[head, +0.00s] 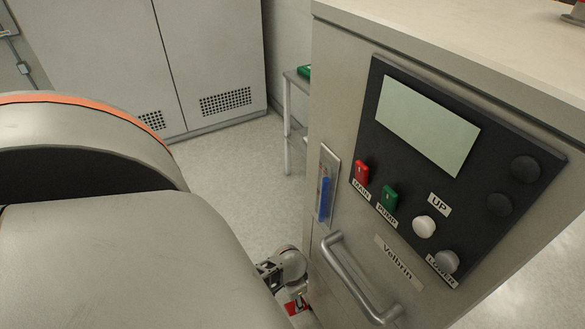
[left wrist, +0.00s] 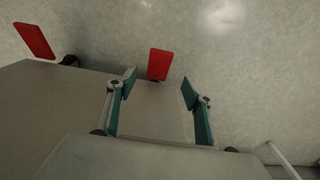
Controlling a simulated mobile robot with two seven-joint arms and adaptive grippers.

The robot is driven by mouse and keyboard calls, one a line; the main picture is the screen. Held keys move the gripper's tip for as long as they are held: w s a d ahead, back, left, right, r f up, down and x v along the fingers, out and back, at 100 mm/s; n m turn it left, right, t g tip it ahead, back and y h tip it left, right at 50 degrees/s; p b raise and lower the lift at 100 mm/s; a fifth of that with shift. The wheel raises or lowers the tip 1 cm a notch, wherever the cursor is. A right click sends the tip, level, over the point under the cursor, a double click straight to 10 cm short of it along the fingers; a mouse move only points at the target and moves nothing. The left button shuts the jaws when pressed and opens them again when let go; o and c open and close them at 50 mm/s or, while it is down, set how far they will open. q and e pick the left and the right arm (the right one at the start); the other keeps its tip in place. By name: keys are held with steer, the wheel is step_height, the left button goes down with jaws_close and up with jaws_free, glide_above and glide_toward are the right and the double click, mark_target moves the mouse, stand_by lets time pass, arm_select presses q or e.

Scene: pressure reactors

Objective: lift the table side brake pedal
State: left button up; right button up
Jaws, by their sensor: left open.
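Two red pedals show in the left wrist view. One red pedal (left wrist: 158,64) is upright just beyond and between the fingertips of my left gripper (left wrist: 159,86). The other red pedal (left wrist: 34,41) is tilted at the far left, outside the fingers. My left gripper is open, with its teal fingers spread and nothing held between them. In the head view a wrist and gripper (head: 275,270) show small beside the cabinet's lower left, with a red part (head: 296,306) just below. Which pedal is the table side one cannot be told. My right gripper is not in view.
A cabinet (head: 340,80) with a control panel (head: 440,130) and a metal handle (head: 352,285) stands at right in the head view. A large grey rounded body (head: 100,255) fills the left. Pale floor (head: 225,175) is clear between them. Grey lockers (head: 210,50) stand behind.

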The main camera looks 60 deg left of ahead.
arm_select(q)
steer(key=shift+r, duration=2.05)
steer(key=shift+s, duration=0.1)
